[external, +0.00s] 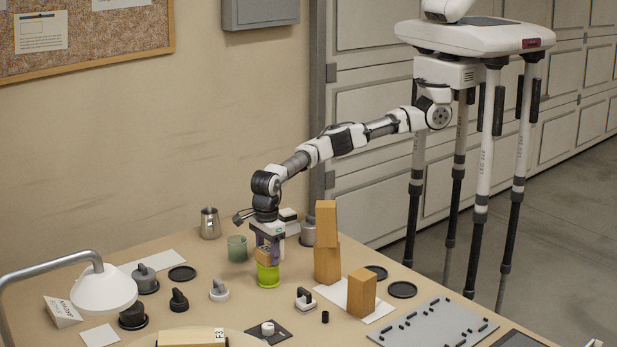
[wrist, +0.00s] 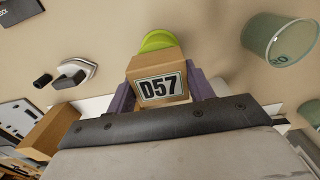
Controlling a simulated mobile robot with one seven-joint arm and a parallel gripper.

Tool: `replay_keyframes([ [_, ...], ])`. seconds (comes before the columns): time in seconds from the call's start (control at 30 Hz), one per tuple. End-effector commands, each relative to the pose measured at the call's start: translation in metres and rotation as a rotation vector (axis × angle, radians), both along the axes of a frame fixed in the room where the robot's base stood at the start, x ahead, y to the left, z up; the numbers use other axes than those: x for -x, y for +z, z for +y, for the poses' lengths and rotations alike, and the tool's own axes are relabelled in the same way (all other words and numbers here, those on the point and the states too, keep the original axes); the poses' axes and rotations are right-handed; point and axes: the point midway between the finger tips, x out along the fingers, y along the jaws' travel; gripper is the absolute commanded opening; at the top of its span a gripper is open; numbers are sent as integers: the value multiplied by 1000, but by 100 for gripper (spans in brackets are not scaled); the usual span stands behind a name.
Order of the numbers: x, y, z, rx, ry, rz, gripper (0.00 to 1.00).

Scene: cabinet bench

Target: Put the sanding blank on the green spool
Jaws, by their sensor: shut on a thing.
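The sanding blank, a small tan wooden block labelled D57 (wrist: 158,80), sits between the purple fingers of my gripper (wrist: 161,88). My gripper (external: 267,245) is shut on it and points down in the external view. The block (external: 263,257) is directly over the lime-green spool (external: 268,277), at or very near its top. I cannot tell whether the two touch. In the wrist view the green spool (wrist: 157,40) shows behind the block, mostly hidden by it.
A dull green cup (external: 237,249) stands just left of the spool. A grey pegboard (external: 433,326) lies at front right. Several dark and white fittings stand at left.

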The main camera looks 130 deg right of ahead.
Motion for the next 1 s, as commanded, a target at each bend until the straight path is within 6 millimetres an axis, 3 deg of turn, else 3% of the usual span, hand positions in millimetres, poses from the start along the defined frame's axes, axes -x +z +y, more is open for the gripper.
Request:
replay_keyframes([
  [0.23, 0, -4, 0, 0, 0, 0, 29],
  [0.27, 0, -3, 0, 0, 0, 0, 56],
  [0.4, 0, -3, 0, 0, 0, 0, 74],
  [0.77, 0, 3, 0, -1, -1, -2, 74],
  [1.0, -1, 43, -1, 1, -2, -5, 74],
])
